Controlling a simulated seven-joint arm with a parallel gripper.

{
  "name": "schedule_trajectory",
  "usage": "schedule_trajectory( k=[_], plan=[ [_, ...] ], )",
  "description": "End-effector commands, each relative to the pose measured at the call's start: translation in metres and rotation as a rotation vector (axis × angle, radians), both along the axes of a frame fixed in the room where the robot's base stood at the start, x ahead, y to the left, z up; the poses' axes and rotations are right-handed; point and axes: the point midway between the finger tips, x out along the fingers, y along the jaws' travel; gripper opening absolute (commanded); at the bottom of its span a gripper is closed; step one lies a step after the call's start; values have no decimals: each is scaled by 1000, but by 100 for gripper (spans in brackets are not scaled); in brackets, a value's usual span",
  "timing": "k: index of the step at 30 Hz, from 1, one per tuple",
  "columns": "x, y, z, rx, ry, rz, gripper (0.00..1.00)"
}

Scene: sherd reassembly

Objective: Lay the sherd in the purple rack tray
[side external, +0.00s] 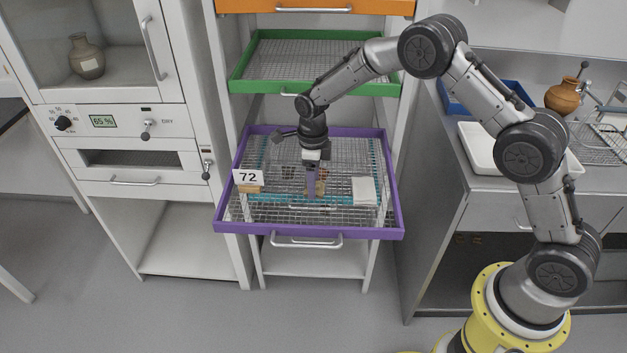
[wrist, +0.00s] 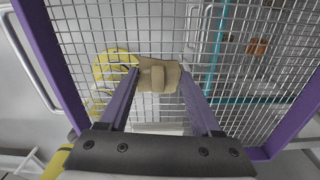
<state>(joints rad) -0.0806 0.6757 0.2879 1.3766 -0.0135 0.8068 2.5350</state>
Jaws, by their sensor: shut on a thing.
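The purple rack tray (side external: 395,215) is pulled out, with a wire mesh floor; its purple rim (wrist: 48,55) also shows in the wrist view. My gripper (side external: 314,192) points down inside the tray's outline, near its middle. In the wrist view its two purple fingers (wrist: 160,76) are shut on a tan sherd (wrist: 157,77), with one finger at each end. The sherd (side external: 321,187) is partly hidden by a finger in the side view. It is over the mesh; I cannot tell whether it touches it.
A card marked 72 (side external: 248,178) stands at the tray's left, and a pale block (side external: 364,191) lies at its right. Teal strips (wrist: 217,50) cross the mesh. A small brown piece (wrist: 258,47) lies beyond. A green tray (side external: 315,88) is above, behind.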

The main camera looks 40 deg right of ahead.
Motion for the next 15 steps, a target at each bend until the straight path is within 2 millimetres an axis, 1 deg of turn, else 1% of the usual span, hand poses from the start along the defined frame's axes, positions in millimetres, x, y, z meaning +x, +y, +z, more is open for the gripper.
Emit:
schedule_trajectory(
  k=[2, 3, 5, 6, 7, 8, 15],
  plan=[
    [0, 0, -2, -1, 1, 0, 7],
    [0, 0, -3, -1, 1, 0, 69],
    [0, 0, -2, 0, 0, 0, 79],
    [0, 0, -2, -1, 1, 0, 87],
    [0, 0, -2, 0, 0, 0, 92],
    [0, 0, -2, 0, 0, 0, 95],
    [0, 0, -2, 0, 0, 0, 95]
  ],
)
